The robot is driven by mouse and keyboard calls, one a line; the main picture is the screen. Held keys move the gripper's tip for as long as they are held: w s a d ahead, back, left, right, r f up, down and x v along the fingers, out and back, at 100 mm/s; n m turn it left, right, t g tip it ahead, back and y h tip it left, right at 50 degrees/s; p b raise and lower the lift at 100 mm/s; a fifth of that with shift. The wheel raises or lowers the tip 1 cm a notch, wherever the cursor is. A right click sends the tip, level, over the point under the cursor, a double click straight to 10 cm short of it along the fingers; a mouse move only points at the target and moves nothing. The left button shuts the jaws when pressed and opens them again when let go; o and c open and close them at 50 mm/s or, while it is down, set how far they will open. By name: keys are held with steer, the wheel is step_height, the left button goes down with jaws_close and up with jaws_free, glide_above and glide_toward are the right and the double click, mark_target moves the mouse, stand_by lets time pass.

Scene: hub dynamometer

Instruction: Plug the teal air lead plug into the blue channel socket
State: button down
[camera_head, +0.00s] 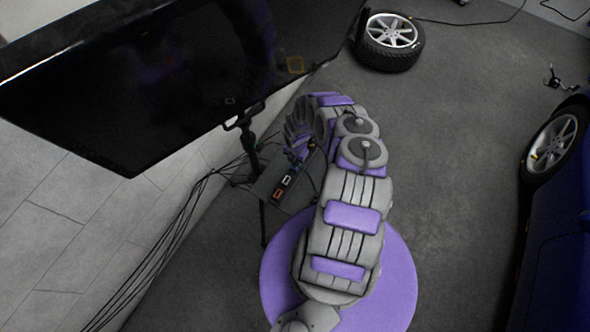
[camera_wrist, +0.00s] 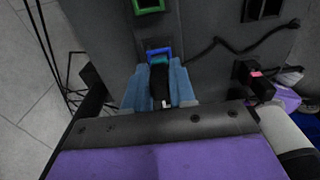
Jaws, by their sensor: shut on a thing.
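In the wrist view my gripper (camera_wrist: 159,78) has its two blue fingers closed on a dark plug (camera_wrist: 160,86) with a teal front end. The blue-framed socket (camera_wrist: 158,50) is on the dark panel just ahead of the fingertips. The teal end overlaps the lower part of the blue frame. I cannot tell whether it is inside the socket or only in front of it. In the head view my gripper is mostly hidden at the far end of my arm, beside the dark socket box (camera_head: 268,184).
A green-framed socket (camera_wrist: 148,5) and a dark socket (camera_wrist: 264,8) lie farther along the panel. A black plug with a pink mark (camera_wrist: 257,74) and its cable are at the right. A large black screen (camera_head: 150,85) overhangs the box. Cables (camera_head: 185,215) hang left.

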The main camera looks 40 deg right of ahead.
steer(key=shift+f, duration=0.45)
steer(key=c, duration=0.8)
jaws_free()
steer(key=shift+c, duration=0.2)
steer(key=shift+r, duration=0.1)
step_height(320, 180, up, 17)
steer(key=p, duration=0.4)
steer(key=shift+w+d+p, duration=0.15)
steer(key=shift+d+p, duration=0.1)
steer(key=shift+p, duration=0.15)
